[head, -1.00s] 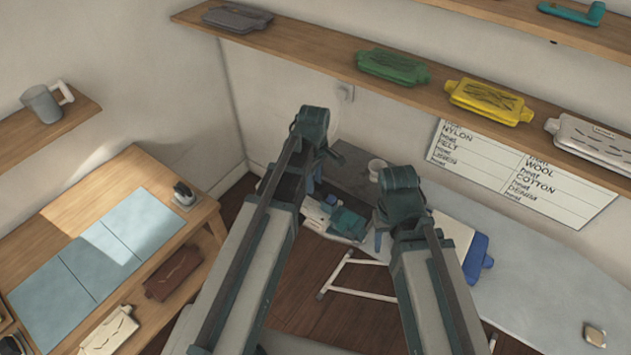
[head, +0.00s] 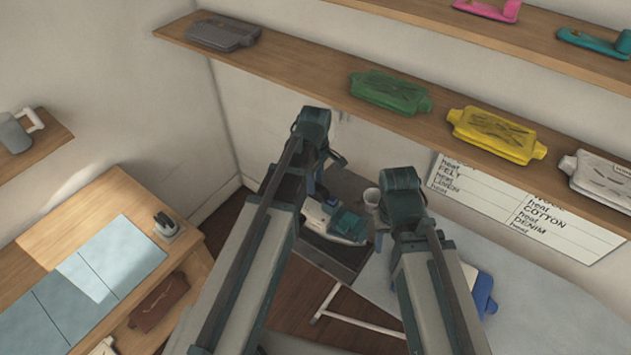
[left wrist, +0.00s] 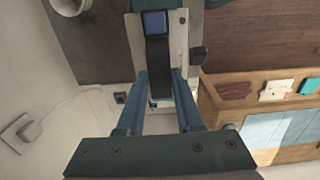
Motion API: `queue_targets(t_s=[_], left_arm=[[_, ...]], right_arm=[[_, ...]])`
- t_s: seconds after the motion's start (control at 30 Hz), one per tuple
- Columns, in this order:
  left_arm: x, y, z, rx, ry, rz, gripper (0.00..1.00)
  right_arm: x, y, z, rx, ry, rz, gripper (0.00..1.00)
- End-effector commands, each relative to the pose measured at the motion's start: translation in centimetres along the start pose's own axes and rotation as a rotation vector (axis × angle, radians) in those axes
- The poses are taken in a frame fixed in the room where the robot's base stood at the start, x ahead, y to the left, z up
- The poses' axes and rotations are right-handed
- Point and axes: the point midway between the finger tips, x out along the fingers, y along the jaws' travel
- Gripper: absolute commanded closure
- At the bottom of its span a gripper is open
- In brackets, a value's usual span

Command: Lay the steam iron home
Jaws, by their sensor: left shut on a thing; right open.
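The steam iron (head: 338,222), white and teal, hangs in my left gripper (head: 318,188) in the head view. The gripper is shut on its dark handle; in the left wrist view the handle (left wrist: 157,55) with a blue button lies between the fingers (left wrist: 160,90). The iron appears over the dark grey end plate (head: 352,188) of the ironing board; whether it touches cannot be told. My right gripper (head: 385,222) is open and empty above the board's left part, its fingers mostly hidden by its arm.
A light cup (head: 372,197) stands close to the iron on the board. A blue-edged cloth (head: 483,292) lies further right on the board (head: 540,300). A wall shelf (head: 300,75) holds green and yellow cases. A wooden table (head: 110,205) stands left.

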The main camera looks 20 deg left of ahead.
Motion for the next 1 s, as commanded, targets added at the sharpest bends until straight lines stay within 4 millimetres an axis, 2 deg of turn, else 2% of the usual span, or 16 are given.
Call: queue_targets(t_s=[0.27, 0.8, 1.0], left_arm=[[0.5, 0.0, 0.0, 0.0, -0.002, 0.0, 1.0], [4.1, 0.0, 0.0, 0.0, -0.002, 0.0, 1.0], [4.4, 0.0, 0.0, 0.0, -0.002, 0.0, 1.0]], right_arm=[[0.5, 0.0, 0.0, -0.001, 0.0, 0.0, 0.5], [4.1, -0.4, -0.3, -0.009, 0.0, 0.002, 0.5], [4.4, -0.4, -0.3, -0.01, 0.0, 0.002, 0.5]])
